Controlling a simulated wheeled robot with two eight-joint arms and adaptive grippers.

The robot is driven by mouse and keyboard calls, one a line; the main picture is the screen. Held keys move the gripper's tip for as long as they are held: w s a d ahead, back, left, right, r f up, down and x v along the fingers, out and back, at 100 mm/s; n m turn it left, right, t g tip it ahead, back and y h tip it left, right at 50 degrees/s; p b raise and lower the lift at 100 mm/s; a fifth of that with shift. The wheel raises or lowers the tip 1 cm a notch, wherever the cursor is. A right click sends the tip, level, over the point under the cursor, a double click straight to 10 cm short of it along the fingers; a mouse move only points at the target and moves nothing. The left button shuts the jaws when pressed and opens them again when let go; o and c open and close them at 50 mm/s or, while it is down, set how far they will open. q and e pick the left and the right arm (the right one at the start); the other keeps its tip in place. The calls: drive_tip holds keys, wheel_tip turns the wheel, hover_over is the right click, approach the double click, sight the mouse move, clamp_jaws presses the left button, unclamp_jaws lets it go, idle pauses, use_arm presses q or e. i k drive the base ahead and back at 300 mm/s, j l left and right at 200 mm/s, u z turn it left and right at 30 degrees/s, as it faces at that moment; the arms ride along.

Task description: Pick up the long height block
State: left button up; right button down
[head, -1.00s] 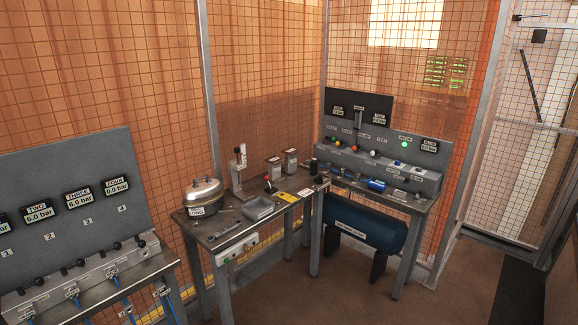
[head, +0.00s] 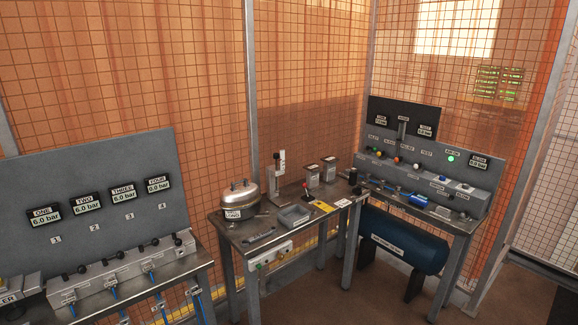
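I cannot pick out the long height block with certainty. Two small upright grey blocks with labels, the nearer block (head: 313,177) and the farther block (head: 329,169), stand at the back of the middle bench (head: 270,236); their labels are too small to read. A label that seems to read LONG (head: 233,214) is at the front of a shiny round lidded pot (head: 240,197) on the same bench. Neither of my grippers is in view.
A grey tray (head: 294,215), a red-knobbed lever (head: 306,190) and an upright stand (head: 279,172) share the middle bench. A gauge panel (head: 95,195) stands left. A control bench (head: 430,190) with a blue tank (head: 400,240) below stands right. Mesh fencing closes the back.

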sight(330, 167)
drive_tip(key=i+l+z, duration=0.15)
drive_tip(key=i+z, duration=0.65)
drive_tip(key=i, duration=0.15)
drive_tip(key=i+j+z, duration=0.25)
drive_tip(key=i+z, duration=0.2)
drive_tip(key=i+u, duration=0.15)
drive_tip(key=i, duration=0.4)
drive_tip(key=i+l+u, duration=0.15)
drive_tip(key=i, duration=0.45)
drive_tip(key=i+l+u, duration=0.1)
drive_tip(key=i, duration=0.45)
drive_tip(key=l, duration=0.1)
